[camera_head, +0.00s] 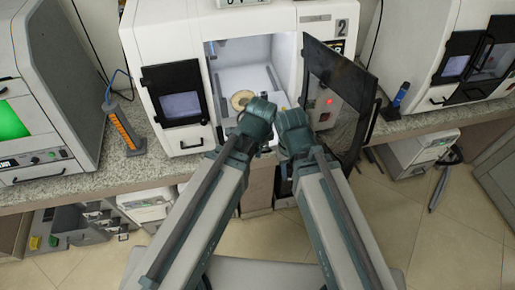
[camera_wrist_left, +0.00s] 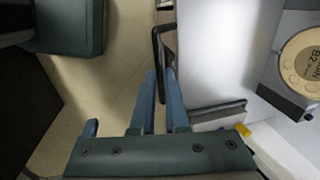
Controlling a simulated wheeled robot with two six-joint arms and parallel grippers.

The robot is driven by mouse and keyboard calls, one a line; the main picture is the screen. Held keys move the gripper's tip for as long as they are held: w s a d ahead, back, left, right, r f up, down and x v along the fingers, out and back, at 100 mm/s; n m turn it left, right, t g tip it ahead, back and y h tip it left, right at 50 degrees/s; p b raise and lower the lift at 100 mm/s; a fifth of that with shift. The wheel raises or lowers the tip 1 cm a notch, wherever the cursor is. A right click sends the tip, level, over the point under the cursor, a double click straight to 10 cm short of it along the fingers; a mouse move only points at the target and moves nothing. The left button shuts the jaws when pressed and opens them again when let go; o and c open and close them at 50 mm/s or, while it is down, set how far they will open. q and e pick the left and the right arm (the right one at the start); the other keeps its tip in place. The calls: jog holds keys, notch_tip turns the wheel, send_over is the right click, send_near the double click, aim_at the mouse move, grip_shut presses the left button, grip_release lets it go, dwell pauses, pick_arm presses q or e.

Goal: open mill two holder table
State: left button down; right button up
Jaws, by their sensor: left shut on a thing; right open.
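Mill two (camera_head: 160,20) is the white machine in the middle with a "2" on its front. Its dark door (camera_head: 340,75) stands swung open to the right. Inside the lit chamber lies a round beige disc (camera_head: 241,99), also in the left wrist view (camera_wrist_left: 301,62) in a grey holder at the right. My left gripper (camera_head: 258,113) is at the chamber's front. In the left wrist view its blue fingers (camera_wrist_left: 160,82) are shut on a dark bar handle (camera_wrist_left: 156,45) beside a pale grey panel (camera_wrist_left: 215,50). My right gripper (camera_head: 291,122) is just right of it and open; its fingertips are hidden.
The open door hangs close to the right of my right arm. A stand with an orange front (camera_head: 122,128) is on the counter (camera_head: 85,183) at left. Other machines stand at far left (camera_head: 45,90) and right (camera_head: 470,60). Tiled floor (camera_head: 430,230) is open at lower right.

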pick_arm(q)
jog(key=c, duration=0.9)
grip_release()
jog(key=shift+r, duration=0.15)
jog(key=r+p, duration=0.2)
jog(key=s+r+p, duration=0.1)
jog(key=r+p, duration=0.1)
jog(key=p, duration=0.1)
jog(key=r+p, duration=0.2)
jog(key=r, duration=0.1)
jog(key=shift+s+d+r, duration=0.1)
jog(key=shift+s+d, duration=0.1)
jog(key=shift+d, duration=0.05)
